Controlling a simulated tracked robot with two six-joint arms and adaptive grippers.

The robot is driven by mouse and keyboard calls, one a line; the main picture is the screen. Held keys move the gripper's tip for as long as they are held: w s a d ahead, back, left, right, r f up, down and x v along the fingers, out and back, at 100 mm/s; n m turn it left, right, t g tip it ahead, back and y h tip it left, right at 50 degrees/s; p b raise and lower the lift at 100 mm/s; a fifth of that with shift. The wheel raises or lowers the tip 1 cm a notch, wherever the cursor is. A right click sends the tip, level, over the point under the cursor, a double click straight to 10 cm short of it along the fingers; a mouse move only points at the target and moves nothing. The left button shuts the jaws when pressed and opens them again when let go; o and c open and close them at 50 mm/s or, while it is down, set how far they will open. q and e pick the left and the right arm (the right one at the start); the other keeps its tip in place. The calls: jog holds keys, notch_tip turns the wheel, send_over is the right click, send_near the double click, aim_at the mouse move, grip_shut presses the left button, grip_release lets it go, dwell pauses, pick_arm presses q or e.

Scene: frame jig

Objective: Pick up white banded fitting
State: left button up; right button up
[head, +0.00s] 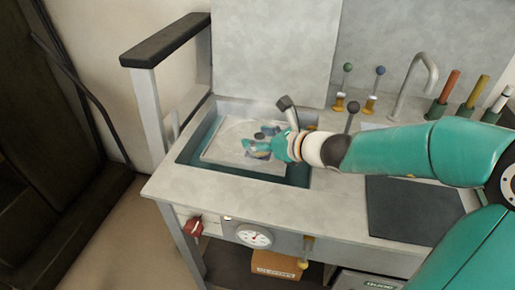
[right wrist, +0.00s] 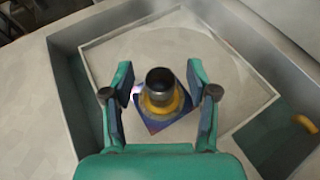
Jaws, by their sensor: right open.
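My right gripper (head: 257,147) reaches over the recessed basin in the head view. In the right wrist view the right gripper (right wrist: 160,84) is open, with one finger on each side of a short upright fitting (right wrist: 160,92). The fitting has a dark round top and a yellow collar, and stands on a small blue and red square plate (right wrist: 152,124). Neither finger visibly touches it. I cannot make out a white band on it; its lower part is partly hidden. A white-topped rod (head: 503,99) stands in a green holder at the far right. My left gripper is not in view.
A pale square tray (head: 215,150) lies askew in the basin (head: 187,158). A small yellow piece (right wrist: 303,123) lies in the basin at right. A tap (head: 432,68), knobbed levers (head: 380,72) and a dark panel (head: 410,215) occupy the bench. The left bench top is clear.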

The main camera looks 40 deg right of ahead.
grip_shut()
jog(key=shift+r, duration=0.1)
dwell(0.3)
